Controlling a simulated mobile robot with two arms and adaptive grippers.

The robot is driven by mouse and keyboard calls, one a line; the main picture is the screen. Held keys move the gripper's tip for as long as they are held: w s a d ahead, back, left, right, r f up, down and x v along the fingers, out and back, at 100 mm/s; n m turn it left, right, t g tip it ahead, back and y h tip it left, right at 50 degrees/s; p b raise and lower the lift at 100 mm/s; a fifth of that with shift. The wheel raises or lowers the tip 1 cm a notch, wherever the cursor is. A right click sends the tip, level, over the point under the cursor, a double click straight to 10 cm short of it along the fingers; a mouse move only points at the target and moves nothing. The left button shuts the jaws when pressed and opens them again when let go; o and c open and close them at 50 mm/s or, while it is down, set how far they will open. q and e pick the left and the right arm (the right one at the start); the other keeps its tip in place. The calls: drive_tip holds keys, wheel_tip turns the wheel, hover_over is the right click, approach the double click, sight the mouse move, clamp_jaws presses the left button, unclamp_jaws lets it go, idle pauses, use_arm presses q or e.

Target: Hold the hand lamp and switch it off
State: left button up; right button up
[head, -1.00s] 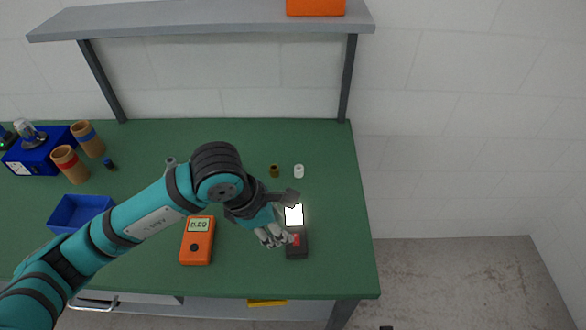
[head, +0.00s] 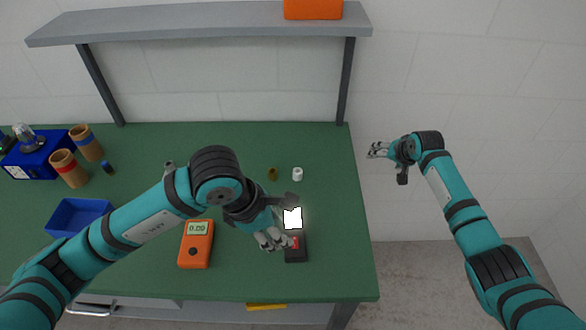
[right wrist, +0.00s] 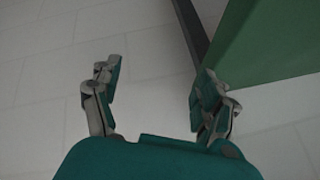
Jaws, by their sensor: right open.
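The hand lamp (head: 296,254) lies on the green table near its right front edge. It has a dark body with a red switch, and its square head (head: 293,217) glows bright white. My left gripper (head: 273,240) is at the lamp's left side, with its fingers close to the body. I cannot tell whether they touch or grip it. My right gripper (head: 377,150) is open and empty, in the air off the table's right edge. The right wrist view shows its spread fingers (right wrist: 160,72) with nothing between them.
An orange meter (head: 196,244) lies left of the lamp. A white cylinder (head: 297,174) and a small brown one (head: 272,174) stand behind it. A blue tray (head: 78,216) is at the left. A grey shelf (head: 200,27) spans the back.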

drive_tip(key=a+r+g+y, duration=0.1)
drive_tip(key=a+r, duration=0.6)
drive_tip(key=a, duration=0.2)
wheel_tip(320, 180, up, 9)
drive_tip(key=n+g+h, duration=0.2)
drive_tip(key=n+g, duration=0.4)
hover_over(293, 217)
wheel_tip(293, 217, down, 16)
drive_tip(key=shift+f, duration=0.1)
